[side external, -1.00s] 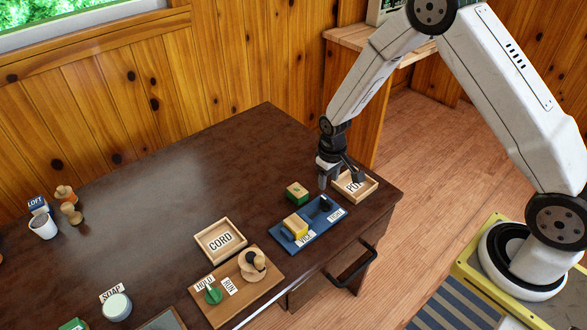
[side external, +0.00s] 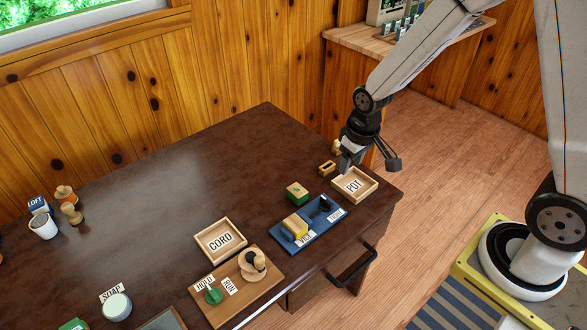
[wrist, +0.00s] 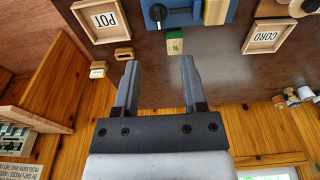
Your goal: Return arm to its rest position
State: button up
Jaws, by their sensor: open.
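My gripper (side external: 370,162) hangs above the far right end of the dark table (side external: 180,185), over and just beyond the wooden tray labelled POT (side external: 375,193). Its two fingers are spread apart with nothing between them, as the wrist view also shows (wrist: 160,66). The POT tray (wrist: 84,27) appears empty in both views. My arm reaches in from the upper right.
The CORD tray (side external: 220,248) and a knob board (side external: 225,310) are nearer. A shelf (side external: 350,38) stands behind.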

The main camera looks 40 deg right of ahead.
jog(key=s+r+t, duration=0.1)
jog(key=s+r, duration=0.4)
jog(key=s, duration=0.3)
jog(key=shift+s+a, duration=0.25)
jog(key=shift+a, duration=0.05)
